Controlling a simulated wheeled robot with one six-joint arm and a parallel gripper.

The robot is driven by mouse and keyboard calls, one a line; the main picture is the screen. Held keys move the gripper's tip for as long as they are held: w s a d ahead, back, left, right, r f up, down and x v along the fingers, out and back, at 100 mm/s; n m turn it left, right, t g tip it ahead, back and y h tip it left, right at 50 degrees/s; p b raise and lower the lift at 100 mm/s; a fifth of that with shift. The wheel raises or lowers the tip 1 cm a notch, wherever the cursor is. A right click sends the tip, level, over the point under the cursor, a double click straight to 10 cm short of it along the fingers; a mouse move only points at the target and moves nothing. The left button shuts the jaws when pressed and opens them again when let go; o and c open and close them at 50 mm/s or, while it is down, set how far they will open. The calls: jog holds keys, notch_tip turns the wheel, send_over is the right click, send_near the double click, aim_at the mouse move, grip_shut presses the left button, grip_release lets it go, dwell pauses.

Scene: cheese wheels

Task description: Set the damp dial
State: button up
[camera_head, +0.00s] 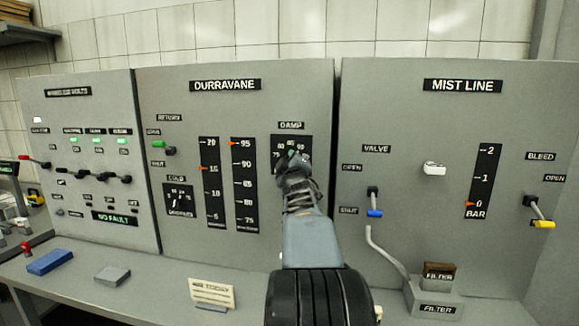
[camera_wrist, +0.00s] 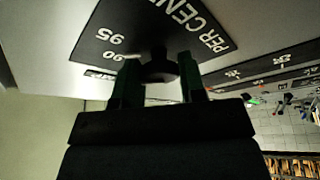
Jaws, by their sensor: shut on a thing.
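The damp dial (camera_head: 302,142) is a black plate with white numbers under the DAMP label (camera_head: 291,125), on the DURRAVANE panel (camera_head: 225,120). My gripper (camera_head: 292,162) reaches up to it from below and covers most of its middle and lower part. In the wrist view, the dial's dark round knob (camera_wrist: 160,69) sits between the two fingers of my gripper (camera_wrist: 158,78), which is shut on it. The plate there shows 90, 95 and PER CENT.
Two gauges (camera_head: 210,180) with orange pointers and a COLD dial (camera_head: 179,199) are left of my arm. The MIST LINE panel (camera_head: 460,140) stands right, with a blue-handled lever (camera_head: 374,212) and bent pipe (camera_head: 385,253). A card (camera_head: 212,290) stands on the ledge.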

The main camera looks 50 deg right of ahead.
jog(key=shift+n, duration=0.6)
jog(key=o, duration=0.9)
jog(key=shift+y, duration=0.4)
jog(key=b+v, duration=0.2)
jog(key=v, duration=1.2)
jog(key=shift+b, duration=0.4)
